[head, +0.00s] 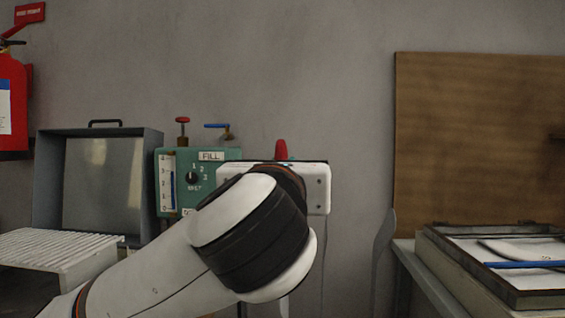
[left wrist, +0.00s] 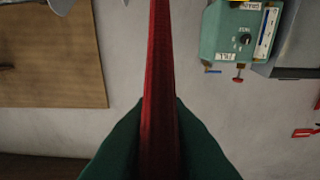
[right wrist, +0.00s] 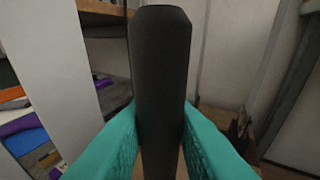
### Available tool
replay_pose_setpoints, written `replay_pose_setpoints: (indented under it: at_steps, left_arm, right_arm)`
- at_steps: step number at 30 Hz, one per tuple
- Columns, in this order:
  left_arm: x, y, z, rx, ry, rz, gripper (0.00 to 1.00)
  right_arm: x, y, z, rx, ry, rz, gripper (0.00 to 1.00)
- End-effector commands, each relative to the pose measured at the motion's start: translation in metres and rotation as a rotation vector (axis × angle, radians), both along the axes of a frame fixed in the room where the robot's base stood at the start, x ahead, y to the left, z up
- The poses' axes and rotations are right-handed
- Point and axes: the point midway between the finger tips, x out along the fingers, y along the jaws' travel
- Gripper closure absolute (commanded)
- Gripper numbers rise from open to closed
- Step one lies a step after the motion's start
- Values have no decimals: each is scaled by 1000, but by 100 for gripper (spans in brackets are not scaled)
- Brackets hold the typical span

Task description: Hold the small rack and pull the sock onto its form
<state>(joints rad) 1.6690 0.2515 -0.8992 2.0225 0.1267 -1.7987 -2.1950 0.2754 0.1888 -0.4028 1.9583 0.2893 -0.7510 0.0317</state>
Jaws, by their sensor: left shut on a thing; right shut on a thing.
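A red ribbed strip of cloth, which looks like the sock (left wrist: 158,60), runs up the middle of the left wrist view. My left gripper (left wrist: 158,112) is shut on it, with a dark green finger on each side. A red tip (head: 281,149) shows above my left wrist in the head view; the rest there is hidden by my arm. My right gripper (right wrist: 160,120) is shut on a thick dark grey bar (right wrist: 160,60) in the right wrist view. I cannot tell whether this bar belongs to the small rack. The sock form is not recognisable in any view.
A green FILL box (head: 198,170) with valves and an open grey case (head: 104,180) stand behind my left arm. A white ribbed rack-like top (head: 55,243) is at the left. A framed tray (head: 520,292) lies at the right, before a brown board (head: 480,140).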

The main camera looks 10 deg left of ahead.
Motion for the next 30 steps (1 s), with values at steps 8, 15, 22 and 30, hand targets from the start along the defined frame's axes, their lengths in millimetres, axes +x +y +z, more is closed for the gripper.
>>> replay_pose_setpoints:
  at_steps: [8,15,22,30]
  left_arm:
    - [0,0,-7,0,1,-1,99]
    - [0,0,-13,1,1,-1,99]
    - [0,0,-19,0,0,-1,99]
    - [0,0,-26,0,1,0,99]
  right_arm:
    - [0,0,0,0,1,1,91]
    - [0,0,0,0,1,1,91]
    - [0,0,0,0,1,1,91]
    - [0,0,0,0,1,1,91]
